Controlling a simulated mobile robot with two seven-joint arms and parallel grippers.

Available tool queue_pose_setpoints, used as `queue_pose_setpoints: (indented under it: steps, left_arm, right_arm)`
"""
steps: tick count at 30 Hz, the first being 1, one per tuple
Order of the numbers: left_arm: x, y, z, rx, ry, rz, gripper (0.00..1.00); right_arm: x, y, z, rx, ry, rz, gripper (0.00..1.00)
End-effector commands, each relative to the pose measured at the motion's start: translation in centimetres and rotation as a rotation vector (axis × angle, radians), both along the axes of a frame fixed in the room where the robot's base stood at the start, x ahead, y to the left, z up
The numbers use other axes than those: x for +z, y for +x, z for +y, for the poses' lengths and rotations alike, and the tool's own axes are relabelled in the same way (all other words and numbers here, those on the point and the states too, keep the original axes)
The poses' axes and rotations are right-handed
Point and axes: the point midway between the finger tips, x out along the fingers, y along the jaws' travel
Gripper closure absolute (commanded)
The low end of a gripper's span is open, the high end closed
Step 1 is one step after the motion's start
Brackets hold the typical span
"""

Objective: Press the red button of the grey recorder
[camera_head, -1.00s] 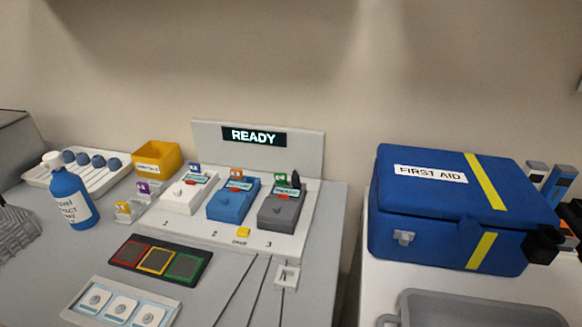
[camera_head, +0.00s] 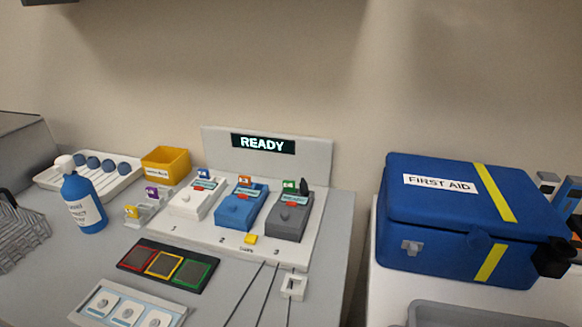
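The grey recorder (camera_head: 289,221) stands third in a row on a white board, at the spot marked 3. Its red button (camera_head: 289,204) is a small red patch near its top, below a small screen. A green flag (camera_head: 290,186) stands behind it, with a dark upright piece at its right. A white recorder (camera_head: 196,200) and a blue recorder (camera_head: 239,208) stand to its left, at 1 and 2. A panel behind them reads READY (camera_head: 263,144). Neither gripper can be made out clearly; a dark part at the right edge is not identifiable.
A blue first aid case (camera_head: 440,226) stands at right, with a grey tray (camera_head: 480,314) before it. A blue bottle (camera_head: 83,202), yellow bin (camera_head: 165,163), white tray (camera_head: 60,177), wire basket (camera_head: 20,235) and three-colour panel (camera_head: 168,265) are at left. Cords run forward from the board.

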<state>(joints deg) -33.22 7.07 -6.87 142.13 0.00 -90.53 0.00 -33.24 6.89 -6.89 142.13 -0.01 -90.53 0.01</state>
Motion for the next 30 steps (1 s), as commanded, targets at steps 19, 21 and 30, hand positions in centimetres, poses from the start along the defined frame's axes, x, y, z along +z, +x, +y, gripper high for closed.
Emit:
queue_pose_setpoints:
  steps: [19,21,30]
  left_arm:
    - [-0.01,0.01,-0.21,0.005,-0.008,0.0,0.0]
    - [-0.01,0.0,-0.2,0.005,-0.008,0.001,0.0]
    - [-0.02,0.0,-0.01,0.0,0.0,0.001,0.0]
  right_arm:
    - [-0.03,-0.02,0.01,0.0,0.0,0.001,1.0]
    - [-0.03,-0.02,0.01,-0.001,0.0,0.001,1.0]
    - [-0.03,-0.02,0.01,-0.001,0.0,0.001,1.0]
